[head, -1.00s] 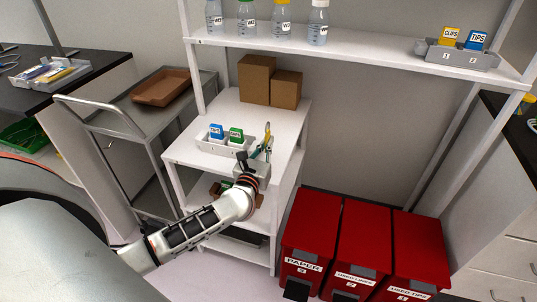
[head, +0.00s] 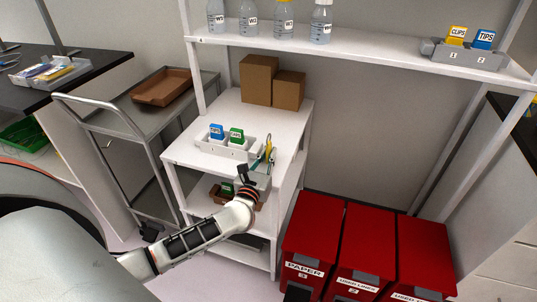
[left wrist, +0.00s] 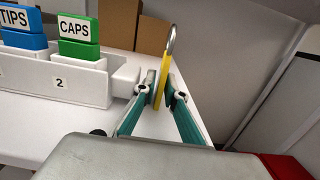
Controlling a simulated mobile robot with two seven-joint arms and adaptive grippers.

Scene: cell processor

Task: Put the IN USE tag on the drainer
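A thin yellow tag with a metal hook on top (left wrist: 161,82) stands nearly edge-on between the teal fingers of my left gripper (left wrist: 168,95) in the left wrist view. The fingers look closed on it; its lettering cannot be read. In the head view the left gripper (head: 262,163) and the yellow tag (head: 269,149) are at the right front of the white stand's top, just right of the tag holder. I cannot make out a drainer in either view. My right gripper is not in view.
A white holder (head: 222,148) carries a blue TIPS tag (head: 216,131) and a green CAPS tag (head: 237,135). Brown boxes (head: 258,80) stand behind. Bottles (head: 320,25) and another tag holder (head: 468,54) are on the shelf above. Red bins (head: 310,245) stand right of the stand.

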